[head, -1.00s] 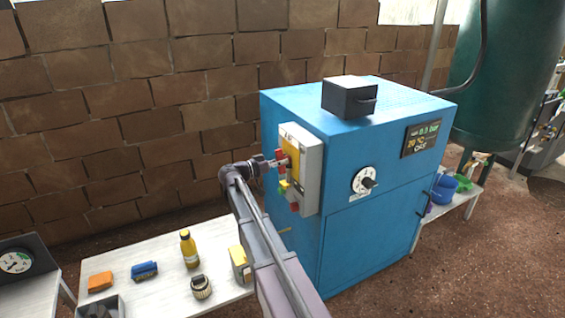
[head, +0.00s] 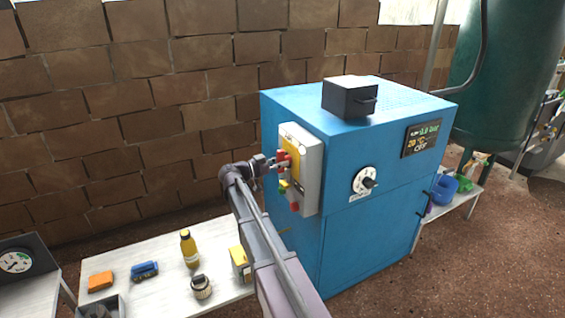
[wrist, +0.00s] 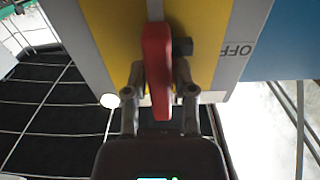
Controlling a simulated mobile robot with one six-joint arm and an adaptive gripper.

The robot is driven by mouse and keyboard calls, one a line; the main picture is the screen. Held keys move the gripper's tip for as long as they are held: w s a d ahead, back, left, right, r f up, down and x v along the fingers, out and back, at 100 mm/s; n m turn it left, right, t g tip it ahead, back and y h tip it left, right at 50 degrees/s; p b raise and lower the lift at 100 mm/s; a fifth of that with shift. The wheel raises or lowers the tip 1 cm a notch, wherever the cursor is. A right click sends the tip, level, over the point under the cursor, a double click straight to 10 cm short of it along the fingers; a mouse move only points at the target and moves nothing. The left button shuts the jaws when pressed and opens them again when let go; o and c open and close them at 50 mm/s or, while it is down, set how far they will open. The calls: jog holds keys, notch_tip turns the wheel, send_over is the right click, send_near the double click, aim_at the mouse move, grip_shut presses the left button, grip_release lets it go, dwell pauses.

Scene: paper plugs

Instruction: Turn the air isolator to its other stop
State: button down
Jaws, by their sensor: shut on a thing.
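The air isolator is a red handle (wrist: 157,70) on a yellow plate (wrist: 203,35) on the grey control box, with the letters OFF beside it in the wrist view. In the head view the red handle (head: 282,160) shows at the upper part of the grey box (head: 310,170) on the side of the blue cabinet (head: 340,215). My gripper (wrist: 160,100) is shut on the red handle, one finger on each side of it. In the head view my gripper (head: 268,164) reaches the box from the left and partly hides the handle.
Below the handle the box carries a green and a red button (head: 294,207). A dial (head: 364,181) and a display (head: 421,138) are on the cabinet's front. A white table (head: 165,290) with a yellow bottle (head: 188,249) stands below my arm.

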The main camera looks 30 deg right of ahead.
jog(key=c, duration=0.6)
grip_release()
jog(key=shift+a, duration=0.15)
jog(key=shift+o, duration=0.2)
jog(key=shift+a, duration=0.1)
jog(key=a, duration=1.1)
jog(key=shift+s+a, duration=0.2)
jog(key=shift+a, duration=0.2)
